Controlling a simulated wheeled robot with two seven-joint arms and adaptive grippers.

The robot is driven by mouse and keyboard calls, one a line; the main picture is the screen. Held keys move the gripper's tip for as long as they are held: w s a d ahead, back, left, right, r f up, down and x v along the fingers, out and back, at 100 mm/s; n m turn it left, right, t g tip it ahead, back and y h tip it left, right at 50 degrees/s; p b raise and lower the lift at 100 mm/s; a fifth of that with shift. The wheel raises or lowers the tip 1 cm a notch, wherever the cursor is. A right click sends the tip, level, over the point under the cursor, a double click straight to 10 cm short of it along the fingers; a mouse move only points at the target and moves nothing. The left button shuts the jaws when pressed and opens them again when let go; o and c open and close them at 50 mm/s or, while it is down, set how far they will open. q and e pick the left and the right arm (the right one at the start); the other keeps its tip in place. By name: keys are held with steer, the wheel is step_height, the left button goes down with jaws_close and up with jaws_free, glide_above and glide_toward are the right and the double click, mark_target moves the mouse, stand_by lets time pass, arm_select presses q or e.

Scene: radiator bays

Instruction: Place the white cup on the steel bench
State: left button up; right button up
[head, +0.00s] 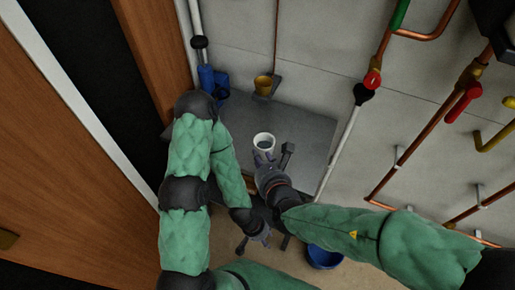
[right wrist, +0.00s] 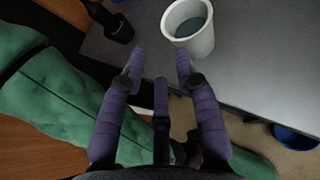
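The white cup (head: 264,141) stands upright near the front edge of the grey steel bench (head: 308,128). It also shows in the right wrist view (right wrist: 190,30), with a dark grey inside. My right gripper (head: 265,158) is at the near side of the cup. In the right wrist view its purple fingers (right wrist: 160,58) are apart with nothing between them, and the cup is just beyond the right fingertip. My left gripper (head: 262,236) hangs lower, in front of the bench and away from the cup; its finger opening is too small to judge.
A yellow-brown cup-shaped thing (head: 263,85) is at the back of the bench by the wall. Blue items (head: 213,80) are at the back left. A blue bucket (head: 324,257) is on the floor. Copper pipes with red valves (head: 372,80) run along the right wall. The bench's right part is clear.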

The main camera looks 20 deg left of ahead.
steer(key=shift+p+v, duration=0.3)
steer(key=shift+v, duration=1.3)
